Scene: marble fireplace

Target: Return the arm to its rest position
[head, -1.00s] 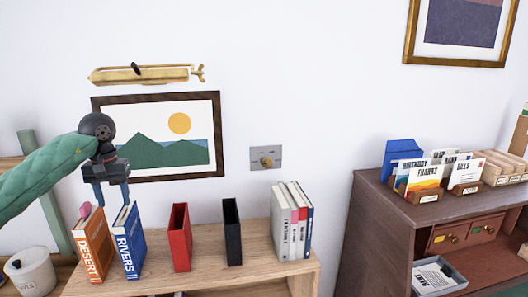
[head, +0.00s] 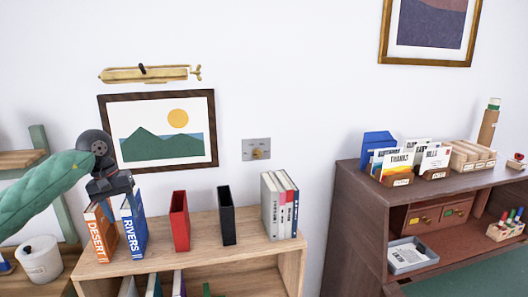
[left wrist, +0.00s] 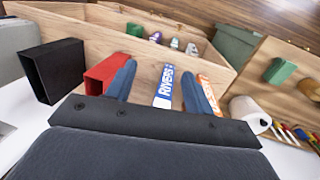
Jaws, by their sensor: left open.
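My left gripper (head: 112,198) is open, pointing down close above the left end of the wooden shelf (head: 200,245). It is near the tops of the orange DESERT book (head: 101,236) and the blue RIVERS book (head: 134,228), which stand on the shelf top. In the left wrist view the RIVERS book (left wrist: 163,91) shows between the two blue fingers (left wrist: 160,80), and the orange book (left wrist: 210,92) shows beside the right finger. I cannot tell whether the fingers touch either book. My green-sleeved left arm comes in from the left. My right gripper is out of view.
A red holder (head: 180,220), a black holder (head: 226,215) and several upright books (head: 279,208) stand farther right on the shelf. A framed picture (head: 110,160) hangs behind. A white pot (head: 40,262) stands at left. A dark desk (head: 345,220) is at right.

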